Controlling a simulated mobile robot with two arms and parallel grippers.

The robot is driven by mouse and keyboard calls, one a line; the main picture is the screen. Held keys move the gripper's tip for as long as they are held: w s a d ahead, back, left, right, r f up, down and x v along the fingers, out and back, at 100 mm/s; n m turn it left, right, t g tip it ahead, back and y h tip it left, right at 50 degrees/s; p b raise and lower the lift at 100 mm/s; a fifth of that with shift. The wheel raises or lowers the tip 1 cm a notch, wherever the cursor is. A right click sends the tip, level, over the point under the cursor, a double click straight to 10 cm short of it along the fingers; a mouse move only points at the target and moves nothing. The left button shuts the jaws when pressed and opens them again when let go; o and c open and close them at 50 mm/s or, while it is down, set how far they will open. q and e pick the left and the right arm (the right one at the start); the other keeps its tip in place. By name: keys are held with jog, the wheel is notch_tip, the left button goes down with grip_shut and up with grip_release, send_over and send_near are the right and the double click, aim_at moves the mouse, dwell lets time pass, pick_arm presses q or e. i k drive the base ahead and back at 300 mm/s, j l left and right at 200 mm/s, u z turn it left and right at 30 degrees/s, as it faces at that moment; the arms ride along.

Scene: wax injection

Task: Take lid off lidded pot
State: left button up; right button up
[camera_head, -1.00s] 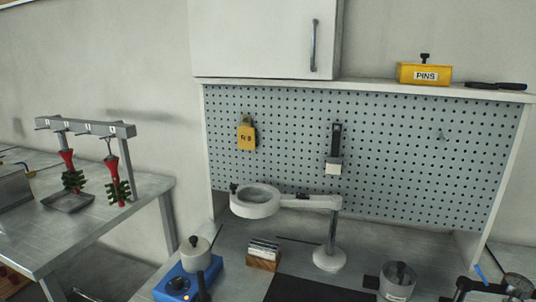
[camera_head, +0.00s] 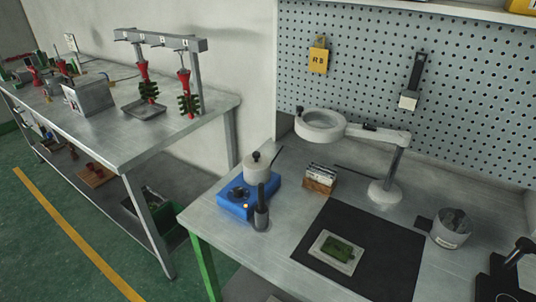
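A pale pot (camera_head: 257,171) with a black knob on its top sits on a blue box-shaped unit (camera_head: 248,194) at the left of the near bench. Its lid (camera_head: 257,160) appears to be on. A grey metal can (camera_head: 451,230) with a label stands at the bench's right; its top is too small to read clearly. Neither of my grippers is recognisable in this view.
A dark upright tool (camera_head: 261,212) stands in front of the blue unit. A ring-shaped magnifier (camera_head: 320,124) on a stand overhangs the bench. A black mat (camera_head: 385,255) carries a green board (camera_head: 341,250). Dark equipment (camera_head: 508,278) stands lower right. A second bench (camera_head: 120,145) is at left.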

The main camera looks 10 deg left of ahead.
aim_at(256, 162)
jog(key=j+z, duration=0.3)
jog(key=j, duration=0.4)
jog(key=j+z, duration=0.3)
jog(key=j, duration=0.4)
